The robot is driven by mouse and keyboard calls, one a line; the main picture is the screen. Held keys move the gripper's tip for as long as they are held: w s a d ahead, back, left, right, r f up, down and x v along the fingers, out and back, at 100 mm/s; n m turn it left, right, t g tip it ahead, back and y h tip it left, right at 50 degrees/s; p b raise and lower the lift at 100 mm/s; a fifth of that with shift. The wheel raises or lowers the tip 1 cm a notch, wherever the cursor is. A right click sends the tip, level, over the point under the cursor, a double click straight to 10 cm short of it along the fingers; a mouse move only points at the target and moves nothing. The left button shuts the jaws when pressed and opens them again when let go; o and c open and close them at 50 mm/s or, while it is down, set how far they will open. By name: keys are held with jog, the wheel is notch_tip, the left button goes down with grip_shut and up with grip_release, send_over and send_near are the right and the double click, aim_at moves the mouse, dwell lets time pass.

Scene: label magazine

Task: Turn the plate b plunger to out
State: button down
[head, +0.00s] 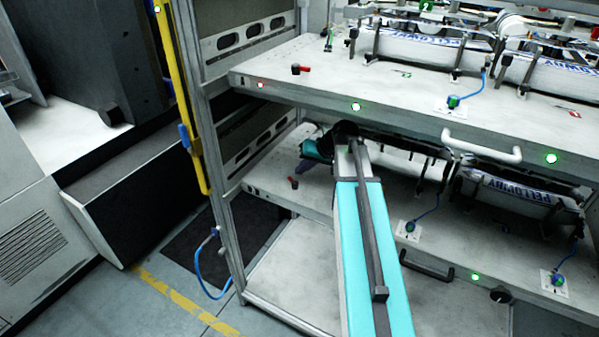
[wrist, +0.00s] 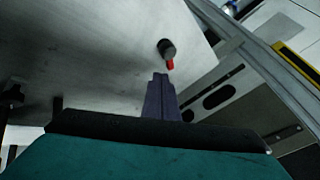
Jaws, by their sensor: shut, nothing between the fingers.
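A dark round knob with a red tip (head: 293,182) stands on the lower plate (head: 318,202), near its left edge. It also shows in the wrist view (wrist: 168,50), with the red tip pointing toward my fingers. My gripper (head: 302,167) is over the lower plate, just beyond this knob; in the wrist view its purple fingers (wrist: 160,84) are shut and empty, a short gap from the red tip. A similar red-tipped knob (head: 301,69) sits on the upper plate (head: 330,88), its red end to the right. No letter marking either plate is readable.
The upper plate overhangs the lower one. A white handle (head: 482,148) and a dark handle (head: 427,268) stick out in front. Blue-hosed fittings (head: 410,227) and label rolls stand to the right. A frame post (head: 208,180) with a yellow strip stands left.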

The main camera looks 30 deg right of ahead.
jog(key=s+d, duration=0.1)
jog(key=s, duration=0.2)
jog(key=s+d+b, duration=0.1)
jog(key=s+d, duration=0.1)
jog(key=s, duration=0.2)
jog(key=s+d, duration=0.2)
jog(key=s, duration=0.1)
jog(key=shift+s+d, duration=0.2)
jog(key=shift+s, duration=0.15)
jog(key=shift+s, duration=0.1)
